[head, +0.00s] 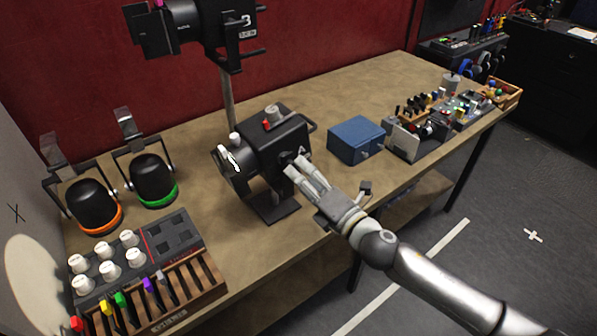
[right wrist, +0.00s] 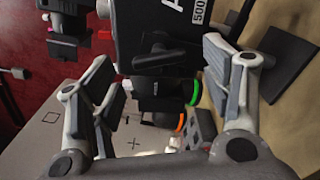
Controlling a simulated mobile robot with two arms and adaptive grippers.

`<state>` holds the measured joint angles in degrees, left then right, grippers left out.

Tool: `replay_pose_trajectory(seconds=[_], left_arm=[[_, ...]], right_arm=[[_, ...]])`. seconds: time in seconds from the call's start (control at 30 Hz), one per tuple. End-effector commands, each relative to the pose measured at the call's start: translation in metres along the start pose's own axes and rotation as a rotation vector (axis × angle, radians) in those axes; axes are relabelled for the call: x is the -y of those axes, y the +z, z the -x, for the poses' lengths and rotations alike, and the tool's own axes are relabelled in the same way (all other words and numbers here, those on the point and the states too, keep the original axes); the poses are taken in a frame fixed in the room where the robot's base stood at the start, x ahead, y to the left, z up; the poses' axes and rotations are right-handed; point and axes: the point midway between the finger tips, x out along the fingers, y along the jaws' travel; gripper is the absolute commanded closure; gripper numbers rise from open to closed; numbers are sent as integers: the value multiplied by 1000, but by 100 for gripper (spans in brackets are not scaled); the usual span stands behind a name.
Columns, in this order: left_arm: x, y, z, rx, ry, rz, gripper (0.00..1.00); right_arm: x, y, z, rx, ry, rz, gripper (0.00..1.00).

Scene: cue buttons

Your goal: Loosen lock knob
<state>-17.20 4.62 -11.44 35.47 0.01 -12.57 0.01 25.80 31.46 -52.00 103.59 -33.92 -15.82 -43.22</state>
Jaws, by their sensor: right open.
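A black stage lamp (head: 272,138) stands on a flat black base on the table in the head view. Its dark body (right wrist: 165,20) fills the top of the right wrist view. A black lock knob with a lever-like arm (right wrist: 160,52) sticks out of the lamp's near side, in the gap between my right fingers. My right gripper (head: 297,164) is open beside that side of the lamp. In the right wrist view its two fingers (right wrist: 160,65) stand wide apart, with the knob seen between them. I cannot tell whether they touch it. My left gripper is not in view.
A blue box (head: 356,139) stands right of the lamp. Two lamps with an orange (head: 95,205) and a green ring (head: 152,180) stand at left. A control panel with white knobs (head: 122,262) lies at front left. A second lamp (head: 190,25) hangs on a pole behind.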

Motion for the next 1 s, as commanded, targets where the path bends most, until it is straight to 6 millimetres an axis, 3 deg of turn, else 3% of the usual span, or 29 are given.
replay_pose_trajectory(seconds=[0.2,0.4,0.63,1.0], left_arm=[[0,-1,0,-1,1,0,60],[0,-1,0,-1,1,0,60],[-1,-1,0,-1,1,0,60],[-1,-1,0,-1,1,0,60]], right_arm=[[2,-1,47,-1,-4,-2,29],[2,-1,75,-1,-3,-2,29],[1,0,89,0,-2,-1,29],[0,0,90,-1,-1,-1,29]])
